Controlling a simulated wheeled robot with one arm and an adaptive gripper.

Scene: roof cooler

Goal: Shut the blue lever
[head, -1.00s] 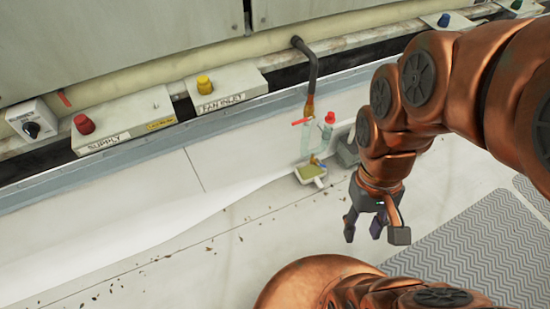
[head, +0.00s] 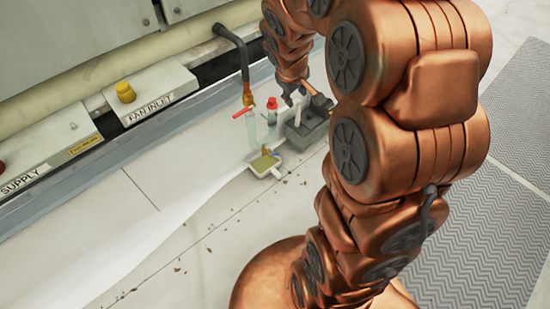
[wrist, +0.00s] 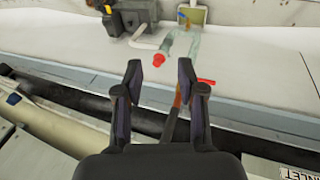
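A tiny brass fitting (head: 265,151) stands at the pan (head: 258,166) below a clear tube in the head view. A blue lever is too small to make out for certain; a small bluish spot (wrist: 186,14) shows by the pan in the wrist view. A red lever (head: 243,113) crosses the end of the dark pipe (head: 240,60); the red lever also shows in the wrist view (wrist: 207,82), right of my fingers. My gripper (wrist: 161,78) is open and empty, above the channel edge near the pipe. In the head view my arm partly hides it.
The wall and the FAN INLET box (head: 150,95) bound the far side. The pale floor at left is open.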

